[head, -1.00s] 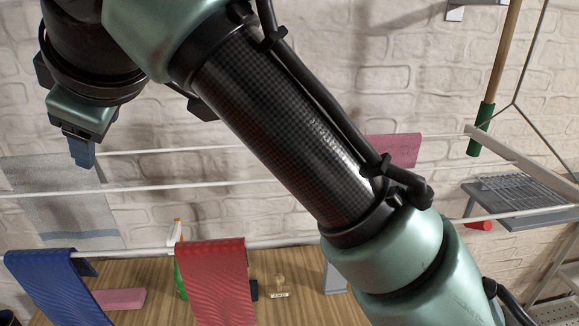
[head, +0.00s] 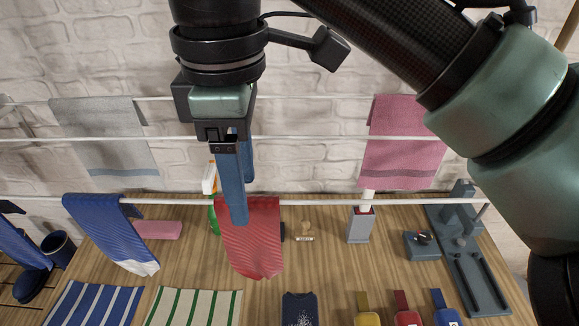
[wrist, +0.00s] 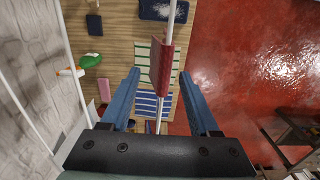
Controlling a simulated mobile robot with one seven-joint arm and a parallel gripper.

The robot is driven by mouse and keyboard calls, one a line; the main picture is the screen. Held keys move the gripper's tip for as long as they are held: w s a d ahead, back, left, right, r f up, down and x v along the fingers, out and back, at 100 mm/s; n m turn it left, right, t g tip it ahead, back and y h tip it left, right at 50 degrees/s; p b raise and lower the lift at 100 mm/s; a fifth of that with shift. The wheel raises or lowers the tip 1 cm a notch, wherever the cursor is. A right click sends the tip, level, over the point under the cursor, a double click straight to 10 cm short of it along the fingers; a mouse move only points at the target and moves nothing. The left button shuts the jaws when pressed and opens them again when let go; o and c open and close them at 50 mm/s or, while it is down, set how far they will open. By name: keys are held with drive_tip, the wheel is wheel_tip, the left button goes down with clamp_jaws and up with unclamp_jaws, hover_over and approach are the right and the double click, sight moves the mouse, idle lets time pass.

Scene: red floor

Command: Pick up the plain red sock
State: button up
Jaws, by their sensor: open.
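The red sock (head: 255,250) hangs folded over the front white rail in the head view, with faint ribbing and no stripes. In the wrist view it (wrist: 163,68) shows as a narrow red strip on the rail, ahead of and between my fingers. My gripper (head: 243,200) points down, its blue fingers apart. In the head view one finger overlaps the sock's upper left part. In the wrist view my gripper (wrist: 160,76) is open and nothing is gripped. I cannot tell whether a finger touches the sock.
A blue sock with a white end (head: 108,235) hangs left on the same front rail (head: 330,202). A grey towel (head: 103,135) and a pink towel (head: 403,145) hang behind. Below is a wooden surface (head: 335,265) with striped cloths (head: 195,308) and a grey stand (head: 360,225).

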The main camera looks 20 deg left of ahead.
sight(254, 239)
drive_tip(key=shift+s+f+p, duration=0.15)
drive_tip(key=shift+f+p, duration=0.75)
drive_tip(key=shift+f, duration=1.95)
clamp_jaws()
